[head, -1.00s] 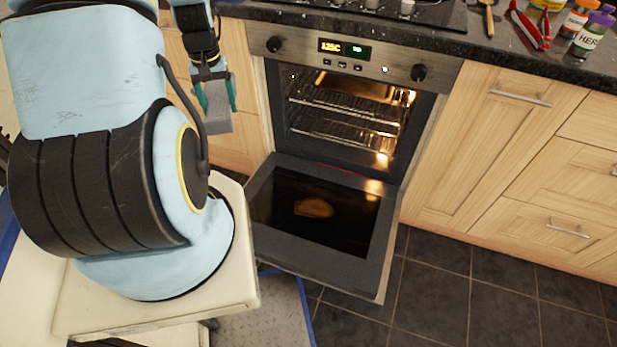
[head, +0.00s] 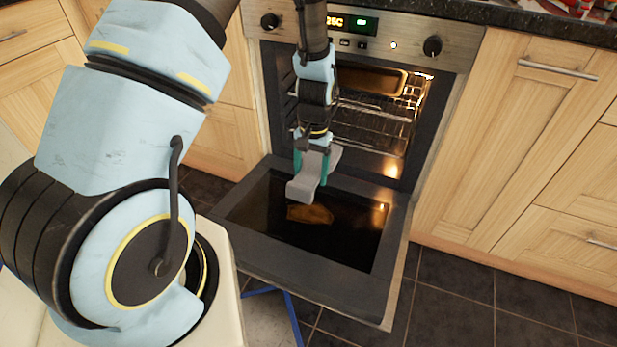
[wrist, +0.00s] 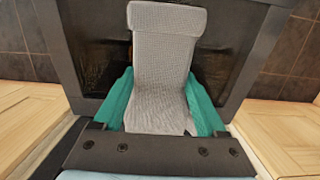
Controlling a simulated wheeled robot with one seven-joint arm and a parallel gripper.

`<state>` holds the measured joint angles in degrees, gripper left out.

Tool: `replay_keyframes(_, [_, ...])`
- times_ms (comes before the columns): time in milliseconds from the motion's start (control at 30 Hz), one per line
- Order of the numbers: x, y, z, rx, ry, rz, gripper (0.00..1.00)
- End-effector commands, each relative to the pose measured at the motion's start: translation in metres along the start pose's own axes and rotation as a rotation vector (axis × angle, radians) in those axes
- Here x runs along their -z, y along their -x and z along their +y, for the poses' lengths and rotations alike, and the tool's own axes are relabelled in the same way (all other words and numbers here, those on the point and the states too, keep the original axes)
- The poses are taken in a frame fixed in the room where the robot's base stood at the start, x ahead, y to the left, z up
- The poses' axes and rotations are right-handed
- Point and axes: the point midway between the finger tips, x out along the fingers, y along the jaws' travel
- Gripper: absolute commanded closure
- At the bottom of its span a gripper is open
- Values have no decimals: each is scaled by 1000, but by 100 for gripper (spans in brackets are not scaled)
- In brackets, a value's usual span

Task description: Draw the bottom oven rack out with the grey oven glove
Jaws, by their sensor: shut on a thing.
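The grey oven glove (head: 304,187) hangs between the green fingers of my gripper (head: 311,170), over the open oven door. In the wrist view the grey glove (wrist: 160,75) fills the space between the two green fingers (wrist: 161,108), which are shut on it. The oven (head: 350,100) is open and lit inside. Its wire racks (head: 375,122) show to the right of my arm, with a tray (head: 370,78) on the upper one. My arm hides the left part of the racks. The glove is in front of the racks and appears apart from them.
The oven door (head: 300,275) is folded down flat below my gripper, with a brownish patch on its glass (head: 310,214). Wooden cupboards (head: 510,140) stand on both sides. A dark worktop (head: 470,17) runs above. The tiled floor (head: 455,290) at right is clear.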

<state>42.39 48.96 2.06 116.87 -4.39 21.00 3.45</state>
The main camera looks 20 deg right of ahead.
Motion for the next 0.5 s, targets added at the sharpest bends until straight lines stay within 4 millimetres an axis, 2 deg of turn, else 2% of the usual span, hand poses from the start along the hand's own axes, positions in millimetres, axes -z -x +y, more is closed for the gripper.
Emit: replay_keyframes(500, [57, -4, -1, 0, 2, 2, 93])
